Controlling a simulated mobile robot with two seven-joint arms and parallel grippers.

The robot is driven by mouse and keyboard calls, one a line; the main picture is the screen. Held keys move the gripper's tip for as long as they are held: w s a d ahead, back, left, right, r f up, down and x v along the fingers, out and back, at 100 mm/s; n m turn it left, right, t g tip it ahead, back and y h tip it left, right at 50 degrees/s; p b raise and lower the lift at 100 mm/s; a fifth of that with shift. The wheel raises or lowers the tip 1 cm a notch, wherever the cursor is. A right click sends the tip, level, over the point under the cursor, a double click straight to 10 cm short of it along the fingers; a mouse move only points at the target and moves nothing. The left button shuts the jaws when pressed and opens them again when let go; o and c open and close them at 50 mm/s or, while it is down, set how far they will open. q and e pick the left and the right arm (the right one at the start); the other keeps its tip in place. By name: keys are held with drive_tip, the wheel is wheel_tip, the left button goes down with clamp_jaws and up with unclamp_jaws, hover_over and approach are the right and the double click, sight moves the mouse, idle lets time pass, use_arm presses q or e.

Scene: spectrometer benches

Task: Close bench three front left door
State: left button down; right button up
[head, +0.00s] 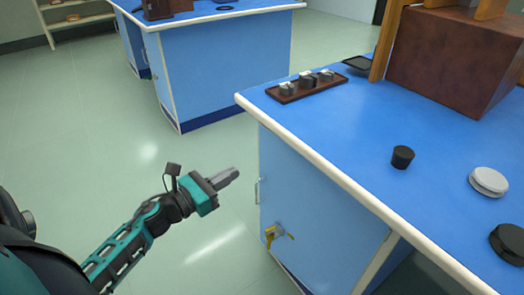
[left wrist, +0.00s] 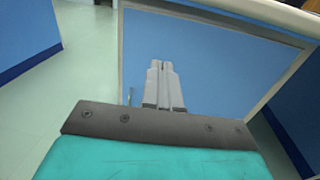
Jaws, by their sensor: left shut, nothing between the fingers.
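The near bench (head: 345,180) has a blue door panel (head: 315,205) below its white-edged top, facing my left arm. A metal handle (head: 257,190) is on the panel's left edge, and keys (head: 275,234) hang in a lock lower down. I cannot tell whether the panel is fully flush with the bench. My left gripper (head: 230,176) is shut and empty, left of the panel and apart from it. In the left wrist view its fingers (left wrist: 165,85) point towards the blue panel (left wrist: 215,75), with the handle (left wrist: 129,96) just left of them. My right gripper is not in view.
Another blue bench (head: 220,70) stands behind, with open floor (head: 100,130) at the left. On the near bench top are a tray of small parts (head: 307,86), a black cup (head: 402,157), a white round item (head: 488,181) and a brown box (head: 455,60).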

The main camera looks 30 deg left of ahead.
sight(277, 147)
use_arm(q)
drive_tip(key=x, duration=1.3)
drive_tip(key=shift+w+d+f+b, duration=0.1)
drive_tip(key=shift+w+b, duration=0.1)
drive_tip(key=shift+b, duration=0.2)
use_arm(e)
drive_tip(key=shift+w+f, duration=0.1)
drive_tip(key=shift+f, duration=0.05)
